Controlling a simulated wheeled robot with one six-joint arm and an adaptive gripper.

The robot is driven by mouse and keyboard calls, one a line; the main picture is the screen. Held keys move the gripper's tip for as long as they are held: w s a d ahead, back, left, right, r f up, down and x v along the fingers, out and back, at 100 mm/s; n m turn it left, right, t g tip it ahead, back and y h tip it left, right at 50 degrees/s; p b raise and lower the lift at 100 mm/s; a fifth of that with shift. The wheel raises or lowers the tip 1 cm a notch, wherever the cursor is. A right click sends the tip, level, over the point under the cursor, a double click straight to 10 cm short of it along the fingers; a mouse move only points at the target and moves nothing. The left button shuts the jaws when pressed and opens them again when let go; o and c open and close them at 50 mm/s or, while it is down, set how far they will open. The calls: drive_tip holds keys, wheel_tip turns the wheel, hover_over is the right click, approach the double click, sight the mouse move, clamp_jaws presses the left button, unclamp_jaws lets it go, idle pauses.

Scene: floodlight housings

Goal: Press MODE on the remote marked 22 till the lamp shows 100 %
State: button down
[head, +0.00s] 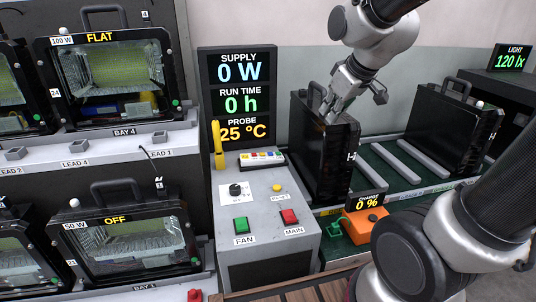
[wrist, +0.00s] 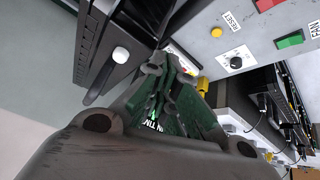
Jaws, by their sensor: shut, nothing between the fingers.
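A small pale remote (head: 262,158) with a row of coloured buttons lies at the back of the grey console; its number and button names are too small to read. Floodlight housings stand on the left rack: the upper one (head: 108,78) is marked 100 W and its display reads FLAT. The lower one (head: 126,240) is marked 50 W and reads OFF. No display reads 100 %. My gripper (head: 326,112) is shut and empty, by the top of a black housing (head: 322,165) right of the console. Its fingers (wrist: 172,65) also fill the middle of the wrist view.
The grey console (head: 262,205) carries a knob, a yellow button, a green FAN switch (head: 241,224) and a red MAIN switch (head: 290,216). A yellow upright tool (head: 217,145) stands at its back left. An orange charger (head: 364,226) reads 0 %. Another black housing (head: 450,130) stands right.

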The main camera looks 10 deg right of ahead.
drive_tip(key=w+a+f+n+t, duration=0.1)
drive_tip(key=w+a+f+n, duration=0.15)
drive_tip(key=w, duration=0.25)
drive_tip(key=w+a+f+n+t, duration=0.1)
drive_tip(key=w+a, duration=0.2)
drive_tip(key=w, duration=0.2)
drive_tip(key=n+y, duration=0.1)
drive_tip(key=n, duration=0.2)
hover_over(269, 153)
drive_tip(key=shift+t, duration=0.4)
drive_tip(key=f, duration=0.4)
drive_tip(key=shift+s+d+f, duration=0.1)
drive_tip(key=shift+d+f, duration=0.2)
drive_tip(key=shift+f, duration=0.1)
drive_tip(key=shift+m, duration=0.25)
drive_tip(key=shift+a+f, duration=0.2)
drive_tip(key=shift+f, duration=2)
drive_tip(key=shift+a+f, duration=0.15)
drive_tip(key=shift+f, duration=2)
drive_tip(key=shift+f, duration=0.1)
drive_tip(key=shift+f, duration=0.3)
